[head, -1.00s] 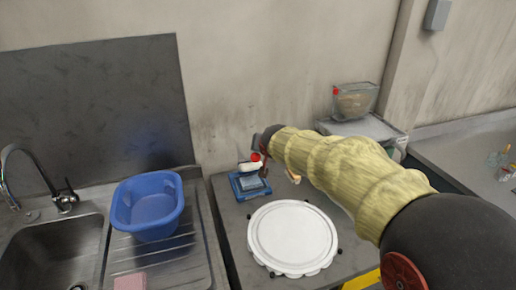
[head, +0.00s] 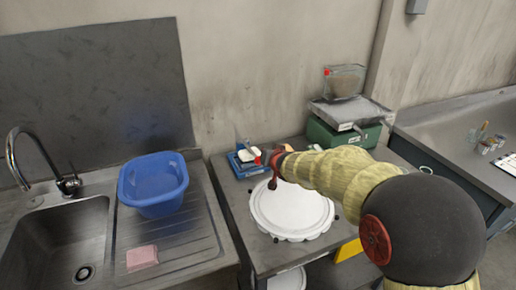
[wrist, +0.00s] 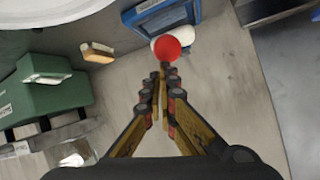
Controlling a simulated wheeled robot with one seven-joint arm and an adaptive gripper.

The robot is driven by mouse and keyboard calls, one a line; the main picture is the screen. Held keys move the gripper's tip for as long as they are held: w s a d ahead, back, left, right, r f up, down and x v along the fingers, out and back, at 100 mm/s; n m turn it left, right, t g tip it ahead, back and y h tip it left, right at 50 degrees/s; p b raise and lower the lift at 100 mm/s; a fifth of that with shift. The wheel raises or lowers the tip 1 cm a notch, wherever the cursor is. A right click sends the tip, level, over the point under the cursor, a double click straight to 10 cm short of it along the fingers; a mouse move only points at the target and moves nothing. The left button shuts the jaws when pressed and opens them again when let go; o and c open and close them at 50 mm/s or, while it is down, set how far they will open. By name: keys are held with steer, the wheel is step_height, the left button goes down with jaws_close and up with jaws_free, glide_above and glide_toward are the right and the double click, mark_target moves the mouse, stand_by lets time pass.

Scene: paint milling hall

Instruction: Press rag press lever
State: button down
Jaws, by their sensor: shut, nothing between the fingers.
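The rag press (head: 240,170) is a small blue frame at the back of the grey bench, beyond a round white lid. Its lever ends in a red knob (head: 257,160), beside a white rounded part (head: 253,153). In the wrist view the red knob (wrist: 167,48) is just beyond my fingertips, with the blue press frame (wrist: 165,15) behind it. My gripper (head: 273,178) is shut and empty, at the near right side of the press, over the lid's far edge. In the wrist view my gripper (wrist: 161,78) points at the knob; whether they touch is unclear.
The white lid (head: 290,213) lies below my arm. A green scale (head: 335,135) carrying a clear container (head: 343,82) stands right. A small tan block (wrist: 97,52) lies nearby. Left are a blue basin (head: 152,185), sink (head: 70,235) and pink sponge (head: 141,257).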

steer(key=shift+s+d+f+b, duration=0.2)
steer(key=shift+f+b, duration=0.15)
steer(key=shift+f, duration=0.55)
steer(key=shift+s+d+f+b, duration=0.1)
steer(key=shift+s+f+b, duration=0.2)
steer(key=shift+f, duration=0.55)
steer(key=shift+s+d+f+b, duration=0.1)
steer(key=shift+f+b, duration=0.3)
steer(key=shift+f, duration=0.5)
steer(key=shift+f, duration=0.1)
